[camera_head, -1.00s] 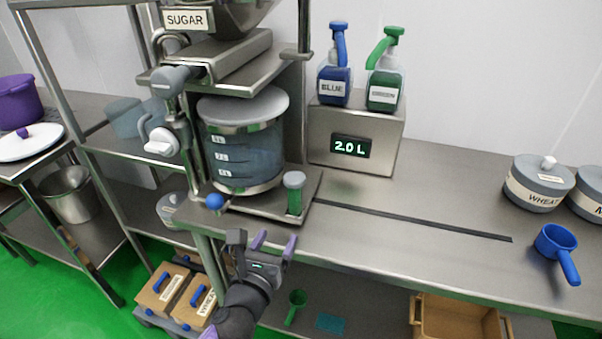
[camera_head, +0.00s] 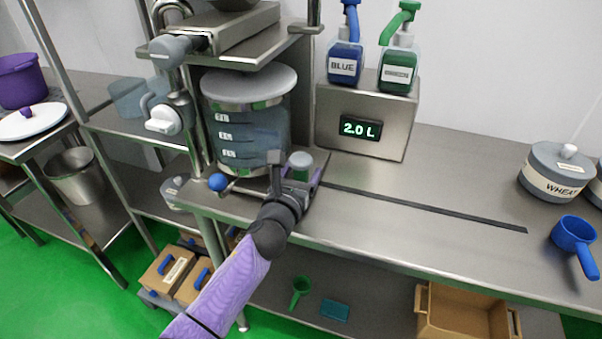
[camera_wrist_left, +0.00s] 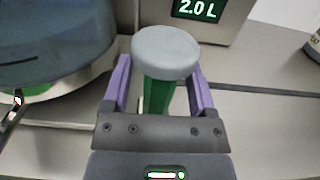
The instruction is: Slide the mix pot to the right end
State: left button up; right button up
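The mix pot (camera_head: 248,128) is a clear, marked vessel with a grey lid, standing upright at the left end of the counter under the sugar hopper. Its blue-grey wall also shows in the left wrist view (camera_wrist_left: 50,45). A green post with a grey cap (camera_wrist_left: 166,52) stands at the right front of the pot's base. My left gripper (camera_head: 297,178) is at this post, with its purple fingers on either side. In the left wrist view the fingers are open, with a gap between them and the green shaft. My right gripper is not in view.
A dark strip (camera_head: 430,208) runs along the counter to the right, with clear steel around it. Behind it are a box reading 2.0 L (camera_head: 362,129) and blue and green pump bottles. A wheat pot (camera_head: 556,174) and a blue scoop (camera_head: 573,235) are at the right.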

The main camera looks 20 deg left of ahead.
pick_arm(q)
grip_shut()
dwell(1.3)
